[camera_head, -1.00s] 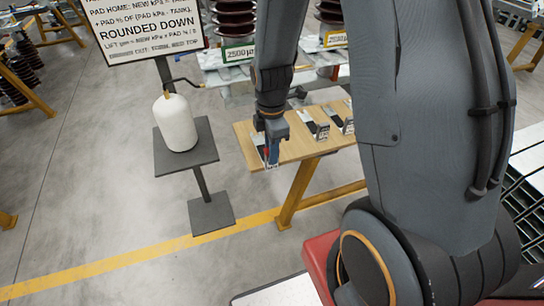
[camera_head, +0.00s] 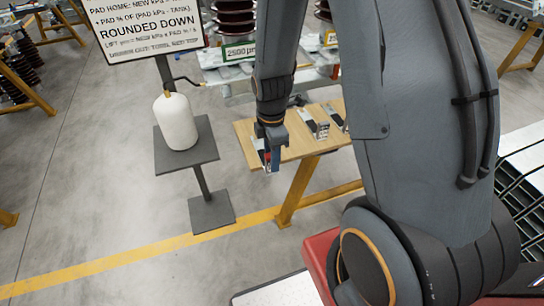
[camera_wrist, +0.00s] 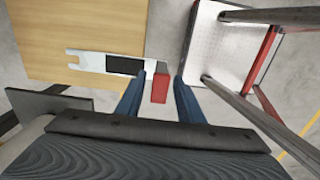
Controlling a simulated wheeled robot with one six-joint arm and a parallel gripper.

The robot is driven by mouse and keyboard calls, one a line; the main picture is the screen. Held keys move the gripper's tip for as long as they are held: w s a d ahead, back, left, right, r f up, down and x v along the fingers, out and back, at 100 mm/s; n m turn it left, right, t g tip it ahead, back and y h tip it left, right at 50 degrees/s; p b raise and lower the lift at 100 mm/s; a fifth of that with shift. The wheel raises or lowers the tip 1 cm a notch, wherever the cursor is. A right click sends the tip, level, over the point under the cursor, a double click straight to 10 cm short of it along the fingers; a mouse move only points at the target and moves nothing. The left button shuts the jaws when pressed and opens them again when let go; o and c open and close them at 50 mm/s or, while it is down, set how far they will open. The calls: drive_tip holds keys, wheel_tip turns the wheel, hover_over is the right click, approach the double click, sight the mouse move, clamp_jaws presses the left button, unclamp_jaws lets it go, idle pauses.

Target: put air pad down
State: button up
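The air pad (camera_wrist: 92,61), a flat white plate with a dark rectangle and a red block (camera_wrist: 161,83) at one end, is over the left end of the wooden table (camera_wrist: 60,20). The red end sticks out past the table edge. In the wrist view the two blue fingers of my gripper (camera_wrist: 159,88) stand apart on either side of the red block, with gaps showing. In the head view my gripper (camera_head: 271,165) is at the table's left end and hides most of this pad. Whether the pad rests fully on the wood is hard to tell.
Two similar pads, one of them here (camera_head: 318,128), sit farther right on the table. A white tank (camera_head: 175,121) stands on a grey stand (camera_head: 203,155) to the left. A sign (camera_head: 145,25) hangs above it. A white-topped stool (camera_wrist: 222,45) is near the gripper.

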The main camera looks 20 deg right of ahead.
wheel_tip(320, 180, up, 12)
drive_tip(key=b, duration=0.2)
drive_tip(key=s+r+m, duration=0.1)
drive_tip(key=s+m, duration=0.8)
drive_tip(key=m, duration=0.9)
drive_tip(key=shift+s+r+t, duration=0.15)
drive_tip(key=shift+s+t, duration=0.05)
drive_tip(key=shift+t, duration=0.2)
